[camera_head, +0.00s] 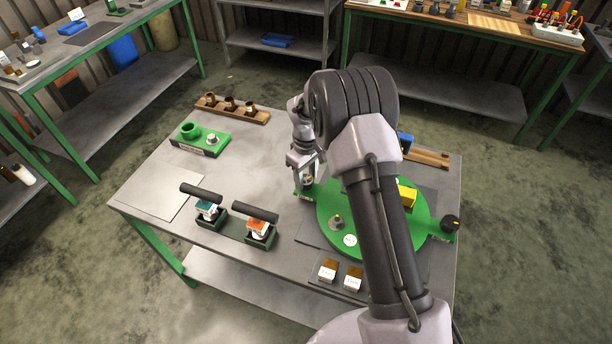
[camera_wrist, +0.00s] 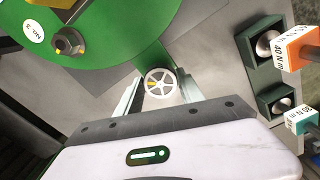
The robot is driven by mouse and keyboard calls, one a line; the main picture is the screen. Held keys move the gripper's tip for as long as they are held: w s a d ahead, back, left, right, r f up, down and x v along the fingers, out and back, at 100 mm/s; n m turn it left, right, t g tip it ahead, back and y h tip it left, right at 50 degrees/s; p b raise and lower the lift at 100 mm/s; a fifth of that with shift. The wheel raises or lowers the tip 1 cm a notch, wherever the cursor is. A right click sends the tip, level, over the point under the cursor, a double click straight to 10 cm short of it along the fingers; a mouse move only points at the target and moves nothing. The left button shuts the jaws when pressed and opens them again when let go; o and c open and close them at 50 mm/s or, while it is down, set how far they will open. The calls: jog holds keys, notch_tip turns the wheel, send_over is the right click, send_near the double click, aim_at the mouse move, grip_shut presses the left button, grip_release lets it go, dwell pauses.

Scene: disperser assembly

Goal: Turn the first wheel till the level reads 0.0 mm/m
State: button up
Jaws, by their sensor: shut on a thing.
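A small pale spoked wheel (camera_wrist: 160,84) lies between my gripper's two fingers in the wrist view, at the end of a green arm of the round green plate (camera_wrist: 100,30). My gripper (camera_wrist: 161,92) is shut on this wheel. In the head view my gripper (camera_head: 306,180) points down at the left lug of the green plate (camera_head: 325,222); the wheel is mostly hidden there. A yellow block (camera_head: 407,195), possibly the level, stands on the plate, partly behind my arm. No reading can be made out. A dark knob (camera_head: 450,223) sits at the plate's right lug.
Two black-handled tools with teal (camera_head: 206,208) and orange (camera_head: 258,228) blocks stand left of the plate. Two white-and-brown blocks (camera_head: 328,271) lie in front. A green fixture (camera_head: 199,139) and a wooden rack (camera_head: 232,109) stand at the back left. The table's left middle is clear.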

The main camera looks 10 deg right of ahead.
aim_at(306, 179)
jog(key=o, duration=1.4)
notch_tip(306, 179, up, 17)
jog(key=p, duration=0.4)
jog(key=shift+r, duration=0.2)
